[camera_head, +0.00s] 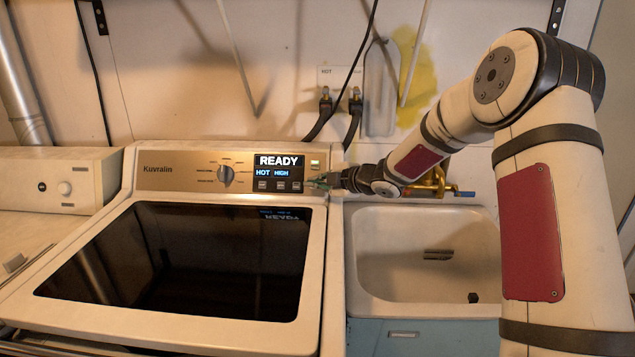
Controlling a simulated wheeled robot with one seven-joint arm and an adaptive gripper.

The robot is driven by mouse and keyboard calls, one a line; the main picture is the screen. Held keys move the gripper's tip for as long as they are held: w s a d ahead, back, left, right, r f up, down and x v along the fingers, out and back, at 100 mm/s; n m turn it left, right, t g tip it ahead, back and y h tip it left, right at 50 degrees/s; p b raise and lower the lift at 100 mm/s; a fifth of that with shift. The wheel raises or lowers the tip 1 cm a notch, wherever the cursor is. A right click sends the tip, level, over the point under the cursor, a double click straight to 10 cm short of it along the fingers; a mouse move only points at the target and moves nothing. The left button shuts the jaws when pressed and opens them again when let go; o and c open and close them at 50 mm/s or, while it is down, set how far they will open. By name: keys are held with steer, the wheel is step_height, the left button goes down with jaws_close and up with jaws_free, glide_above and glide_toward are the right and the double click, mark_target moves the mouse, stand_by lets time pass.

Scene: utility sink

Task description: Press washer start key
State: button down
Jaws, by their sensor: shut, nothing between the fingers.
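The washer (312,270) stands left of centre with its dark glass lid closed. Its control panel (152,176) has a round knob (226,176) and a lit display (279,162) reading READY, HOT and HIGH. Several small grey keys (280,186) sit in a row under the display. A small lit greenish key (314,163) is at the panel's right end; I cannot read any label on it. My gripper (318,183) is shut and empty, at the panel's right edge, just below the greenish key. I cannot tell whether its tips touch the panel.
A utility sink (372,290) stands right of the washer, with a brass faucet (428,186) partly behind my arm. Hoses and valves (340,103) are on the wall behind. A second white appliance (50,180) is at the left.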

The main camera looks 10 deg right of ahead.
steer(key=shift+w+d+f, duration=0.1)
steer(key=shift+w, duration=0.05)
steer(key=shift+w+f, duration=0.25)
steer(key=shift+w, duration=0.05)
steer(key=shift+w+d+b, duration=0.2)
steer(key=shift+d+b, duration=0.1)
